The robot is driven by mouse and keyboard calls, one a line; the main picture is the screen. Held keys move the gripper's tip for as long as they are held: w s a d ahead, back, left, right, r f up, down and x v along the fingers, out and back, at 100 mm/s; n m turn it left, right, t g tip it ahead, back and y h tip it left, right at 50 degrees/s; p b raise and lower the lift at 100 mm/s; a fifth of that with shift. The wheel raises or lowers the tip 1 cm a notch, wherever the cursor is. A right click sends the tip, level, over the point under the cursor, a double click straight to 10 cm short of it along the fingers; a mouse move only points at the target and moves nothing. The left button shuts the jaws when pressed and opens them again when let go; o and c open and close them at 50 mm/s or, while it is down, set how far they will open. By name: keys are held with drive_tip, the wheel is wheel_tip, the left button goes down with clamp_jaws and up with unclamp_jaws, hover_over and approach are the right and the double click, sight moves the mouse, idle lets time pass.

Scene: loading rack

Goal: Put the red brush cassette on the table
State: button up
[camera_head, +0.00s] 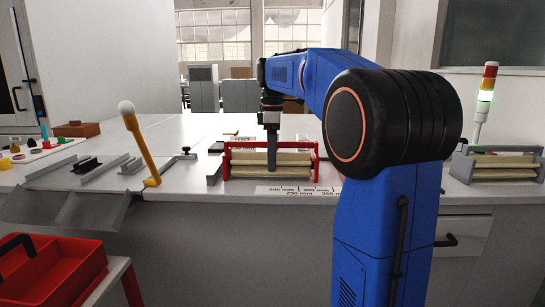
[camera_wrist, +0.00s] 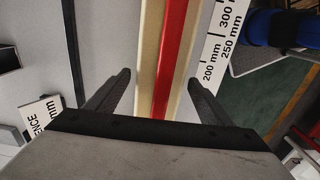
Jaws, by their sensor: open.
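The red brush cassette (camera_head: 245,158) has red end plates, a red top bar and cream brush strips. It stands on the white table near its front edge, behind a printed millimetre scale. My gripper (camera_head: 272,165) points down over the middle of the cassette. In the wrist view, the red bar and cream strips of the cassette (camera_wrist: 172,50) run between the two dark fingers of my gripper (camera_wrist: 159,78). The fingers are apart, with a visible gap on the left side.
A grey cassette (camera_head: 495,165) stands at the right by a signal tower (camera_head: 485,95). A yellow lever with a white knob (camera_head: 138,140) and grey rails (camera_head: 100,168) are left. A red bin (camera_head: 50,275) sits lower left. A label plate (camera_wrist: 42,115) lies beside the cassette.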

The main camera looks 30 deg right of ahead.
wheel_tip(320, 180, up, 12)
drive_tip(key=shift+r, duration=0.15)
idle(0.5)
drive_tip(key=s+a+f+m+t, duration=0.1)
drive_tip(key=s+a+f+m, duration=0.2)
drive_tip(key=s+a+f, duration=0.3)
drive_tip(key=s+a+f+m+t, duration=0.1)
drive_tip(key=s+a+f+m, duration=0.1)
drive_tip(key=s+a+f, duration=0.45)
drive_tip(key=s+a+f+m+t, duration=0.2)
drive_tip(key=s+f+m, duration=0.4)
drive_tip(key=s+f, duration=1.2)
wheel_tip(320, 180, down, 3)
drive_tip(key=shift+a+r+t, duration=0.1)
drive_tip(key=shift+a+t, duration=0.25)
drive_tip(key=shift+t, duration=0.05)
